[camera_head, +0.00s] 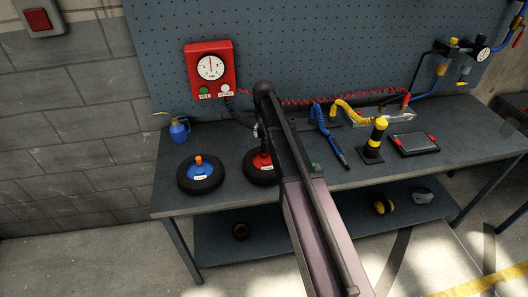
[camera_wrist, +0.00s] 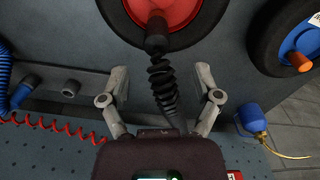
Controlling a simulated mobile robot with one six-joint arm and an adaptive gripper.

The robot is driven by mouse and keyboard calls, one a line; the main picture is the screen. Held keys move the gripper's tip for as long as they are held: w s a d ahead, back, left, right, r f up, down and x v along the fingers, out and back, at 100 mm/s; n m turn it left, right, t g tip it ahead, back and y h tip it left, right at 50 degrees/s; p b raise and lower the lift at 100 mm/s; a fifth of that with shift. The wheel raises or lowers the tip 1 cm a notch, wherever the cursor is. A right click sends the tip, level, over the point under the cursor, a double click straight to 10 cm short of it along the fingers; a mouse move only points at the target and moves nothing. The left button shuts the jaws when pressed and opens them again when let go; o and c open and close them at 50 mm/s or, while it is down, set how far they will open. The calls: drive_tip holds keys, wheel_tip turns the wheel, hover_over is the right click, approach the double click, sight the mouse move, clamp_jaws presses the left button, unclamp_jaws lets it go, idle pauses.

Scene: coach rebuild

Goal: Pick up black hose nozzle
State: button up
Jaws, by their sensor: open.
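The black hose nozzle (camera_wrist: 156,40) shows in the wrist view at top centre, over the red hub (camera_wrist: 165,8) of a wheel. A coiled black hose (camera_wrist: 162,85) runs from it down toward my gripper. My gripper (camera_wrist: 160,80) is open, with one finger on each side of the hose and a gap on both sides. The nozzle lies just beyond the fingertips. In the head view my arm hides the nozzle and most of the gripper; part of the black hose (camera_head: 236,114) hangs from the red gauge box (camera_head: 210,68).
The red-hub wheel (camera_head: 257,172) and a blue-hub wheel (camera_head: 200,174) lie on the bench. A blue oil can (camera_head: 179,131) stands at the left. A blue hose (camera_head: 330,140), a yellow-black post (camera_head: 375,140) and a tablet (camera_head: 414,144) are to the right. A pegboard (camera_head: 300,40) stands behind.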

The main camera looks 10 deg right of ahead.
sight(264, 146)
drive_tip(key=shift+f+b, duration=1.3)
drive_tip(key=shift+f, duration=0.25)
drive_tip(key=shift+f, duration=0.15)
drive_tip(key=shift+w+d+f+b, duration=0.1)
drive_tip(key=shift+f+b, duration=1.15)
drive_tip(key=shift+b, duration=0.05)
drive_tip(key=shift+d+f+b, duration=0.1)
drive_tip(key=shift+f+b, duration=1.15)
drive_tip(key=shift+b, duration=0.05)
clamp_jaws()
